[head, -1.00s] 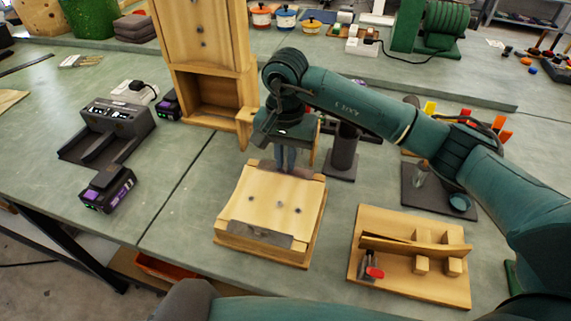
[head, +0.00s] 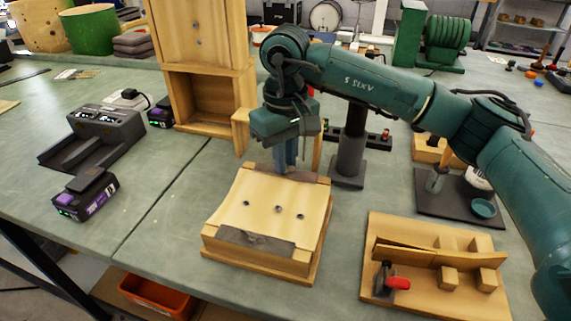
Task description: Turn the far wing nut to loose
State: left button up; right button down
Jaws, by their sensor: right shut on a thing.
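A pale wooden block (head: 268,214) with a curved top and a row of holes stands on the bench. A metal plate (head: 249,238) lies along its near edge. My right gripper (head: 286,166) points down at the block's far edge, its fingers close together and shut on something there. The far wing nut is not visible; the fingers cover that spot, so I cannot tell its angle. My left gripper is not in view.
A tall wooden frame (head: 212,72) stands behind the block and a dark post (head: 351,150) to its right. A wooden jig (head: 425,285) with a red-handled clamp (head: 397,283) is at front right. A charger (head: 100,132) and battery (head: 88,195) sit left.

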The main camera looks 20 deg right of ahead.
jog(key=shift+n+b, duration=0.45)
jog(key=shift+n, duration=0.65)
jog(key=c, duration=1.5)
grip_release()
jog(key=shift+o, duration=0.2)
notch_tip(320, 180, up, 13)
jog(key=p, duration=0.1)
